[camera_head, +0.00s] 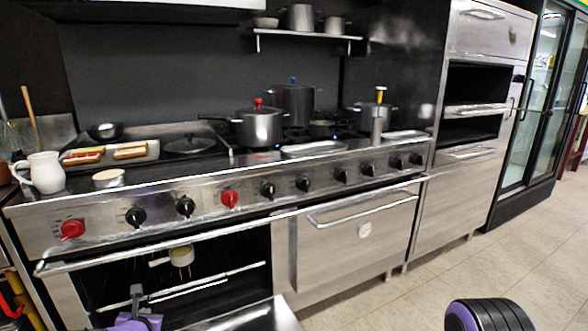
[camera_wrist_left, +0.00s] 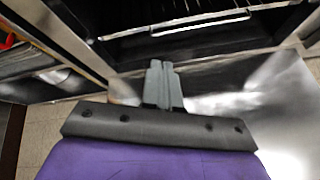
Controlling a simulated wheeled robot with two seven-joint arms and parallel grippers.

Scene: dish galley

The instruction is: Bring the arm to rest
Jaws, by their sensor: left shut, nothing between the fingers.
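My left gripper (camera_head: 137,292) shows at the bottom left of the head view, in front of the open left oven (camera_head: 215,262). Its fingers are shut together with nothing between them, and part of its purple body shows below. In the left wrist view the shut grey fingers (camera_wrist_left: 163,82) point toward the oven opening and its rack (camera_wrist_left: 200,20). The lowered oven door (camera_wrist_left: 245,90) lies below and beyond them. I cannot tell whether the fingers touch anything.
The lowered oven door (camera_head: 245,318) juts out close to the right of my left gripper. A small pan (camera_head: 181,256) sits inside the oven.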

